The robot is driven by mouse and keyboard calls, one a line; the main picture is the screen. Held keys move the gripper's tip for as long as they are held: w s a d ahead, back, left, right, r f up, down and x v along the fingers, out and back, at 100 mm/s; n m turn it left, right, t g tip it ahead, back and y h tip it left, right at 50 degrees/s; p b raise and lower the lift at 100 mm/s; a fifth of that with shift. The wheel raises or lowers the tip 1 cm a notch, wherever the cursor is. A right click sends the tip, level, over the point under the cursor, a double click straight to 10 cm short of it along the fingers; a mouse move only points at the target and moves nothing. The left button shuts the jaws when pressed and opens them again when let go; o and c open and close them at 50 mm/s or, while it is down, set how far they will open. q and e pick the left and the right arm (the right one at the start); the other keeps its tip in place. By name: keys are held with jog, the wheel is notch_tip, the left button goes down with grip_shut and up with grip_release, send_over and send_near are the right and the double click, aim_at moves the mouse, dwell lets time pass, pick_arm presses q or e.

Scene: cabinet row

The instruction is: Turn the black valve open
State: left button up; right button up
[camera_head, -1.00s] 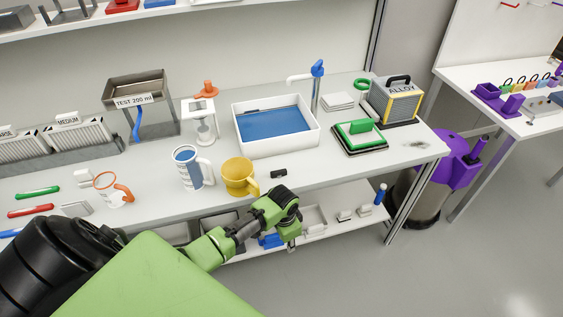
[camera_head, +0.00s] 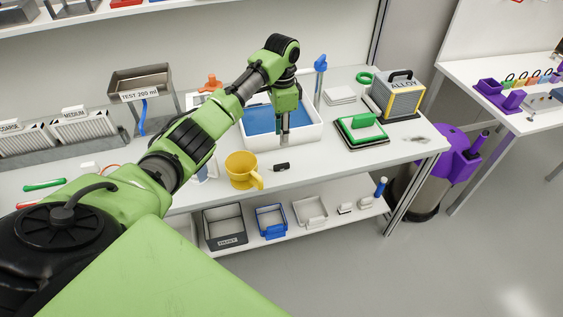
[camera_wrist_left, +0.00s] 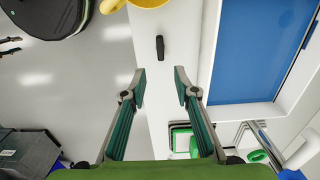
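A small black piece, the only thing here that looks like the black valve (camera_head: 281,167), is at the front part of the bench top, right of the yellow mug. In the left wrist view the black valve (camera_wrist_left: 160,48) is a short dark bar lying lengthwise, just beyond the fingertips. My left gripper (camera_head: 284,140) points down over the bench, in front of the white basin. In the left wrist view the left gripper (camera_wrist_left: 159,75) is open, with nothing between its fingers and a gap to the valve. My right gripper is not in view.
The yellow mug (camera_head: 243,172) stands just left of the valve. A white basin with a blue bottom (camera_head: 311,131) lies behind. A green-handled pad (camera_head: 362,131) and an ALLOY box (camera_head: 395,95) stand to the right. Bins, including a blue one (camera_head: 271,222), sit on the lower shelf.

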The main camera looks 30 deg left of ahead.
aim_at(282, 164)
pick_arm(q)
notch_tip(282, 164, down, 14)
jog(key=shift+r+p, duration=0.2)
jog(key=shift+p, duration=0.4)
jog(key=shift+a, duration=0.1)
grip_shut()
